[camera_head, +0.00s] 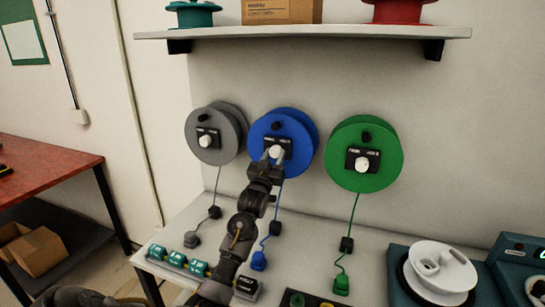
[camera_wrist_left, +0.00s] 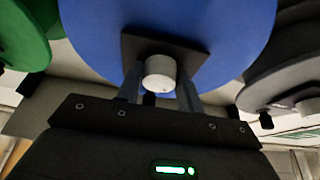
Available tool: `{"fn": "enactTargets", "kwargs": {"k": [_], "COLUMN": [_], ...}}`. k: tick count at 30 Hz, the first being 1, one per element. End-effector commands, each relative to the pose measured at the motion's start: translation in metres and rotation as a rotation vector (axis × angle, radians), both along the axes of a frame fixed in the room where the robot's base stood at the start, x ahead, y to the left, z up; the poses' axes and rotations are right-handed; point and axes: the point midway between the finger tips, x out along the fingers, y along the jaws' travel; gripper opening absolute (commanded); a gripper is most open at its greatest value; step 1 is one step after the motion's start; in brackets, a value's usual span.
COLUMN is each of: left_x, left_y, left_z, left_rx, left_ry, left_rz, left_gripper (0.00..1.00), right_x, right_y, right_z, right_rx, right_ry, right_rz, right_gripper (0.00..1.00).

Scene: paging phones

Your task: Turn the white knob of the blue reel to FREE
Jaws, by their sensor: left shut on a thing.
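The blue reel (camera_head: 298,124) hangs on the wall between a grey and a green reel. Its black plate (camera_head: 286,144) carries the white knob (camera_head: 275,151), partly covered by my left gripper (camera_head: 270,161). In the left wrist view the white knob (camera_wrist_left: 159,72) sits between the two fingers of my left gripper (camera_wrist_left: 160,86), in front of the blue reel (camera_wrist_left: 235,25). The gripper is shut on the knob. The plate's lettering is too small and too covered to read, so the knob's setting cannot be told. My right gripper is out of view.
The grey reel (camera_head: 226,125) and green reel (camera_head: 385,140) flank it closely. A shelf (camera_head: 300,31) juts out above. Cords hang to plugs on the bench (camera_head: 205,215) below. A white spool device (camera_head: 440,272) stands at right, a red table (camera_head: 45,165) at left.

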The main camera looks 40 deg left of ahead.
Motion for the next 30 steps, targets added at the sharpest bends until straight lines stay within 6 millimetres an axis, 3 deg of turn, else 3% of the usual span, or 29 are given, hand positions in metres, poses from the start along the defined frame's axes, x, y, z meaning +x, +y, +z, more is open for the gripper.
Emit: {"fn": "enactTargets", "kwargs": {"k": [2,3,8,19,30], "left_x": [-0.002,-0.002,-0.001,-0.006,-0.067], "left_y": [0.002,0.002,0.001,-0.003,-0.024], "left_z": [0.008,0.008,0.005,-0.003,-0.03], "left_rx": [0.003,0.003,0.003,0.003,0.003], "left_ry": [-0.016,-0.016,-0.01,-0.003,-0.005], "left_rz": [0.005,0.005,0.003,0.0,0.0], "left_gripper": [0.14,0.39,0.58,0.58,0.58], "right_x": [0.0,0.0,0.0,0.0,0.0], "right_y": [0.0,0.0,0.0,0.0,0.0], "right_z": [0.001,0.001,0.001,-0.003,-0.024], "right_rx": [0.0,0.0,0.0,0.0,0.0], "right_ry": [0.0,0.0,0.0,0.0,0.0], "right_rz": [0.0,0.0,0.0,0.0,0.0], "right_gripper": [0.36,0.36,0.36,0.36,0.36]}}
